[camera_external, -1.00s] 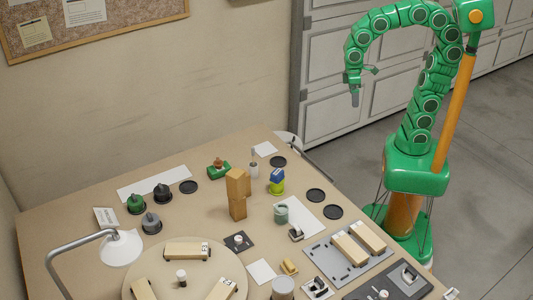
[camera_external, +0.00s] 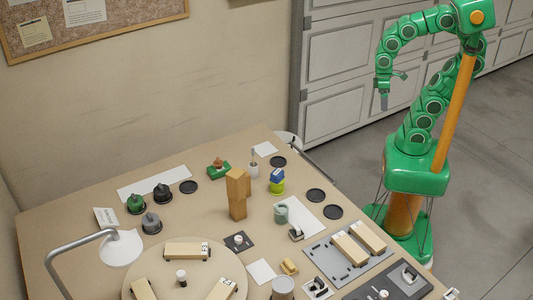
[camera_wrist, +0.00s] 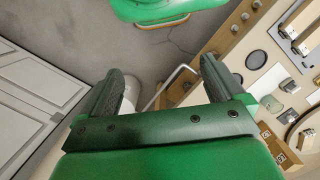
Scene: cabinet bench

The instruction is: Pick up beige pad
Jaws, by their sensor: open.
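My gripper (camera_external: 384,100) hangs in the air beyond the right side of the table, far from the objects on it. In the wrist view my gripper (camera_wrist: 160,82) has its two dark fingers wide apart with nothing between them. A small tan-yellow piece (camera_external: 289,267) lies near the table's front middle; it may be the beige pad, but it is too small to tell. Long beige blocks (camera_external: 350,249) lie on a grey tray (camera_external: 324,258) at the right. Other beige blocks (camera_external: 186,250) lie on a round board (camera_external: 190,279).
A stacked wooden tower (camera_external: 237,195) stands mid-table, with a green cup (camera_external: 281,213) beside it. A white lamp (camera_external: 121,248) reaches over the left side. Black discs (camera_external: 316,195) lie near the right edge. Grey cabinets (camera_external: 350,60) stand behind my arm.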

